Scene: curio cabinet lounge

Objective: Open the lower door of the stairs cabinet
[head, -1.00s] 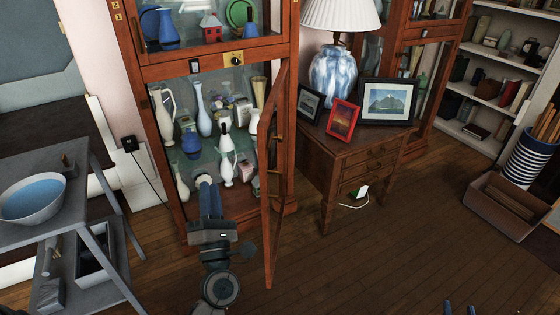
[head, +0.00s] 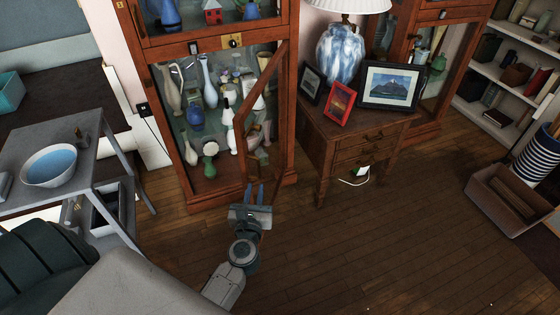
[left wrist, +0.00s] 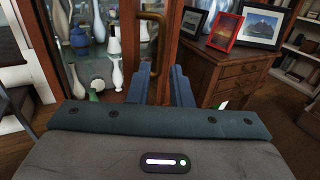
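The cabinet (head: 152,100) stands upright with its glazed lower door (head: 240,150) partly open, hinged on the right and swung out toward me. Vases show on the shelves behind the opening. My left gripper (head: 255,190) is low at the door's free edge. In the left wrist view, its two fingers (left wrist: 160,88) are apart, with the door's wooden frame (left wrist: 167,50) between or just beyond them. The brass door handle (left wrist: 152,45) is just above the fingers; I cannot tell whether they touch it. My right gripper is not in view.
A wooden side table (head: 350,140) with a lamp and framed pictures stands right of the cabinet. A grey table (head: 85,150) with a blue-lined bowl (head: 48,165) stands at the left. A brown box (head: 510,205) is far right. The wooden floor (head: 380,245) between is clear.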

